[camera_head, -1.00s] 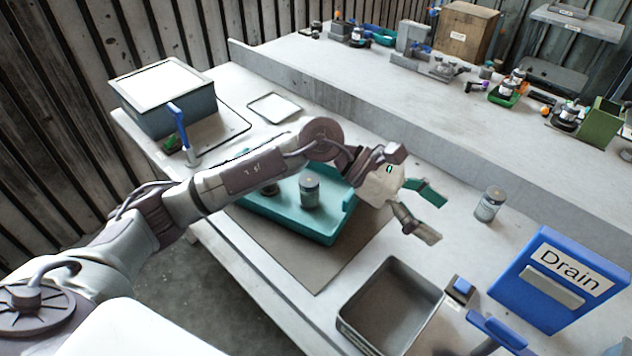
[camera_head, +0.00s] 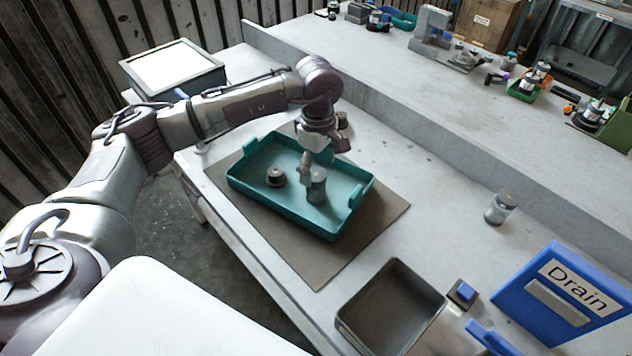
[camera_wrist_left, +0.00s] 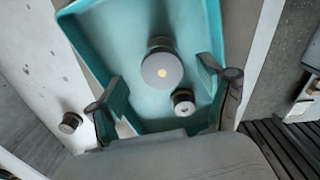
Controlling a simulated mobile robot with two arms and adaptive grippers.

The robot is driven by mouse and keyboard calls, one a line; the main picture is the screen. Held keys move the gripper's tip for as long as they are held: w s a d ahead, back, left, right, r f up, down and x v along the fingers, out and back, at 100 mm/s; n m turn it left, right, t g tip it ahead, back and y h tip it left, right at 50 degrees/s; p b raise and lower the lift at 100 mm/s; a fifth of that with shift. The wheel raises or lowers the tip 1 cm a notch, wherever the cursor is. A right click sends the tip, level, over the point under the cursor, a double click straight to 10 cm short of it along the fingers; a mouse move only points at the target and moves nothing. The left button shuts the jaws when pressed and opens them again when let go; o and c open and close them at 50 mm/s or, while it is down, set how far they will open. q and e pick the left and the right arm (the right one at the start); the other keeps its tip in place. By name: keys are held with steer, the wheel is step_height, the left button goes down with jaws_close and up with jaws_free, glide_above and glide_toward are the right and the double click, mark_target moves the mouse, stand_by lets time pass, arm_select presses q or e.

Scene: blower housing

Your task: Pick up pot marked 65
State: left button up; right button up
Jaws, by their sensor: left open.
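A grey-green pot (camera_head: 317,186) stands upright in the teal tray (camera_head: 240,188); its number cannot be read. My left gripper (camera_head: 318,160) points down over the tray, close to this pot. In the left wrist view its open fingers (camera_wrist_left: 163,80) are spread to either side of the pot, which looks free of them. A second similar pot (camera_head: 501,207) stands on the bench to the right, its marking too small to read.
A small dark round part (camera_head: 276,177) sits in the tray beside the pot. Another dark piece (camera_head: 341,119) stands behind the tray. A grey open bin (camera_head: 390,305) and a blue "Drain" box (camera_head: 550,290) are at front right. The bench between tray and second pot is clear.

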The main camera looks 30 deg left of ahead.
arm_select(q)
steer(key=shift+f+p, duration=0.3)
steer(key=shift+f, duration=0.2)
steer(key=f+p, duration=0.1)
steer(key=f, duration=0.1)
steer(key=f+p, duration=0.1)
steer(key=f, duration=0.1)
steer(key=shift+a+f, duration=0.2)
steer(key=shift+f, duration=0.15)
steer(key=c, duration=1.5)
steer(key=shift+o, duration=0.2)
steer(key=shift+r, duration=0.1)
